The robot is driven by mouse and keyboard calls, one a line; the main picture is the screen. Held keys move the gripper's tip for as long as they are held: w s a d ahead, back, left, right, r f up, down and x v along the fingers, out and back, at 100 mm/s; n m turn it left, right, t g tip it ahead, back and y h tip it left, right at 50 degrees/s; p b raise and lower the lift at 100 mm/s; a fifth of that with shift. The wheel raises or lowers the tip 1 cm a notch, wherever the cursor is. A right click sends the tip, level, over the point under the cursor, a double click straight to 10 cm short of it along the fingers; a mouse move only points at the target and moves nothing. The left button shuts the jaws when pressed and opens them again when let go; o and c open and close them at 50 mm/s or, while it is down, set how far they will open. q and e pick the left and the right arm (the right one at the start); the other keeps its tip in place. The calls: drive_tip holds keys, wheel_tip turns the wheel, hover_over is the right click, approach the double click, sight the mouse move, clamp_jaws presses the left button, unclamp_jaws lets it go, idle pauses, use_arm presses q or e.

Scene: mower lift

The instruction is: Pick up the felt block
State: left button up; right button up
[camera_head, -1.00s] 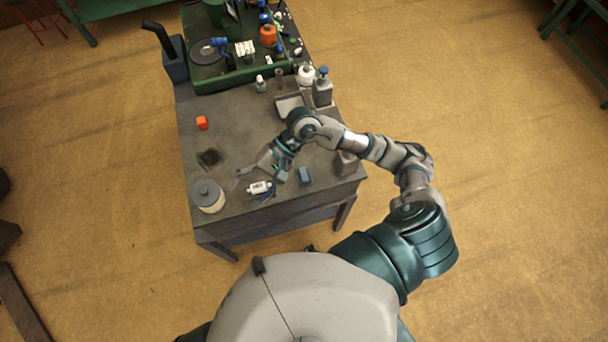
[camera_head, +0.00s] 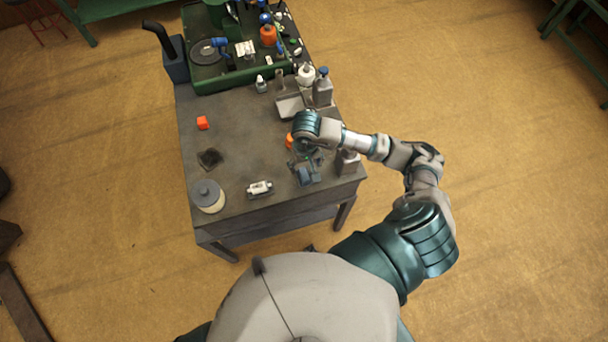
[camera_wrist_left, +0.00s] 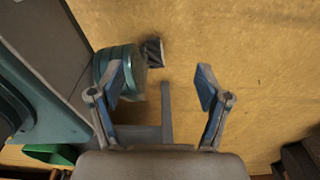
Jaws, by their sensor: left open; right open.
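A small blue-grey block (camera_head: 304,176), which looks like the felt block, lies near the front right of the grey workbench (camera_head: 240,135). My right gripper (camera_head: 306,178) points down over it, with its fingers around or just above the block. They partly hide it, and I cannot tell whether they touch it. My right gripper is open. My left gripper (camera_wrist_left: 160,82) shows in the left wrist view, open and empty, with floor behind it.
A white labelled piece (camera_head: 259,188) and a lidded round container (camera_head: 208,196) stand to the left. Bottles (camera_head: 323,88) and a grey tray (camera_head: 290,106) stand behind my right arm.

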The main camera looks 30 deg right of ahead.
sight(304, 173)
drive_tip(key=shift+f, duration=0.65)
drive_tip(key=f, duration=0.4)
drive_tip(key=shift+s+a+f+p, duration=0.1)
drive_tip(key=shift+a+f+p, duration=0.2)
drive_tip(key=shift+a+f, duration=0.1)
use_arm(q)
drive_tip(key=shift+s+a, duration=0.15)
drive_tip(key=shift+s, duration=0.6)
use_arm(e)
drive_tip(key=c, duration=1.2)
